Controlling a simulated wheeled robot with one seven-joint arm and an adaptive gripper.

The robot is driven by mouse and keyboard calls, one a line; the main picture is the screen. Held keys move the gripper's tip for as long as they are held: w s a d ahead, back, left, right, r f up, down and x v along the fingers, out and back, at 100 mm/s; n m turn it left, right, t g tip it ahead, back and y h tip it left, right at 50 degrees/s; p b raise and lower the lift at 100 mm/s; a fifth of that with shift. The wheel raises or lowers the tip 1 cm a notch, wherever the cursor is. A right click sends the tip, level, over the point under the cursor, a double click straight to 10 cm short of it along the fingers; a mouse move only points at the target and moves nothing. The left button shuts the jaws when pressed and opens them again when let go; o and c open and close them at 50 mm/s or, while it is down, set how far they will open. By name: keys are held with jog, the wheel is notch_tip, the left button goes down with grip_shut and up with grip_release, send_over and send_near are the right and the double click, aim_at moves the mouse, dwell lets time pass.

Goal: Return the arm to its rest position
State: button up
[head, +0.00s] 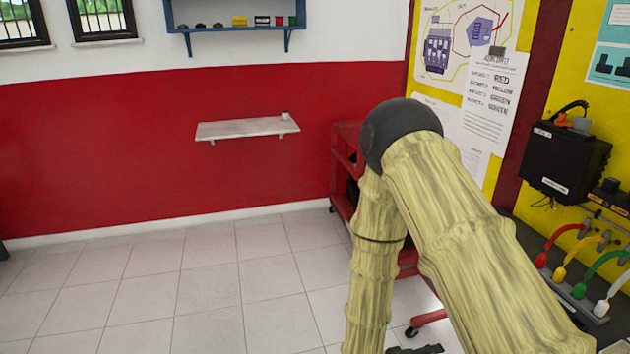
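My arm (445,215), covered in a wood-like yellowish sleeve, fills the right middle of the head view. It rises from the lower right to a dark round elbow (395,128), then the forearm (375,270) points down and leaves the picture at the bottom edge. My gripper is below the picture, so its fingers and anything in them are hidden. A small dark piece shows at the bottom edge beside the forearm; I cannot tell what it is.
A red wheeled cart (345,165) stands behind my arm, partly hidden. On the right are a yellow panel with a black box (563,160) and coloured cables (585,262). A white wall shelf (247,128) is at the back. The tiled floor (170,290) at left is clear.

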jog(key=s+a+f+m+y, duration=0.1)
jog(key=s+f+y, duration=0.3)
jog(key=f, duration=0.3)
jog(key=s+a+f+y, duration=0.2)
jog(key=s+f+y, duration=0.2)
jog(key=f, duration=0.3)
jog(key=s+a+f+m+g+y, duration=0.1)
jog(key=s+a+f+g+y, duration=0.1)
jog(key=s, duration=0.6)
jog(key=s+a+f+m+g+y, duration=0.1)
jog(key=s+f+g+y, duration=0.2)
jog(key=s, duration=0.5)
jog(key=shift+s+a+f, duration=0.15)
jog(key=shift+s+a, duration=0.2)
